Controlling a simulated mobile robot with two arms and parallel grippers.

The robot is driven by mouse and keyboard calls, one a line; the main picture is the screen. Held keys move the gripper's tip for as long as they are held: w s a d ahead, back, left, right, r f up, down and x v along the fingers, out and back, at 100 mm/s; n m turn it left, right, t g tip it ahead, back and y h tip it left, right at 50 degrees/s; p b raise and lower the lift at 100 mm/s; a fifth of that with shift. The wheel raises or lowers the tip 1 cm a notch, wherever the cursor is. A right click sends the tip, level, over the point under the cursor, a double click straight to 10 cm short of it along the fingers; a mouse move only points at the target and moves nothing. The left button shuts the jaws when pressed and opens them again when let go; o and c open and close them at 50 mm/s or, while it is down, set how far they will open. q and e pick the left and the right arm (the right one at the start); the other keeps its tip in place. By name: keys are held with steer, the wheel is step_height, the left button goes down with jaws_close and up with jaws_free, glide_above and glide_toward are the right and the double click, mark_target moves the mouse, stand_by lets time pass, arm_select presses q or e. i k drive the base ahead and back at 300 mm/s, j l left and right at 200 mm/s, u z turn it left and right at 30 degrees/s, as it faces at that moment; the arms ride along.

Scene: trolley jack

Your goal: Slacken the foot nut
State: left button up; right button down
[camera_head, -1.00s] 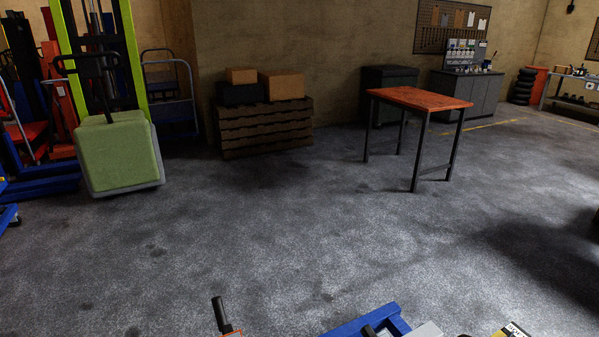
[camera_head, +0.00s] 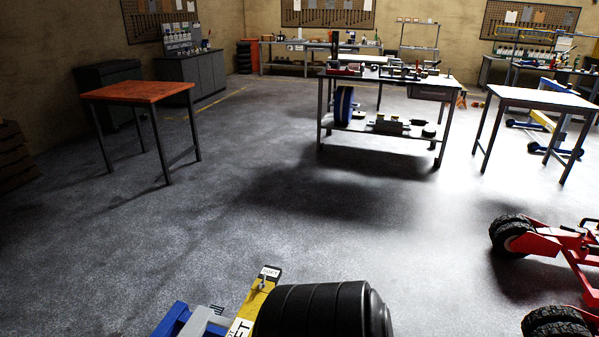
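No foot nut can be made out in the head view. At the bottom edge is a low machine with a blue frame (camera_head: 173,318) and a yellow bar (camera_head: 254,300) with white labels, partly cut off by the picture edge. A large black ribbed cylinder (camera_head: 312,312) lies right beside the yellow bar. I cannot tell whether this machine is the trolley jack. A red wheeled frame (camera_head: 548,243) with black tyres stands at the right, also cut off. Neither of my grippers is in view.
An orange-topped table (camera_head: 140,91) stands at the left. A dark workbench (camera_head: 385,79) with tools and a lower shelf stands in the back middle. A white-topped table (camera_head: 540,98) is right of it. The floor between is clear.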

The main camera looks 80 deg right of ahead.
mark_target(261, 283)
steer(key=z, duration=2.2)
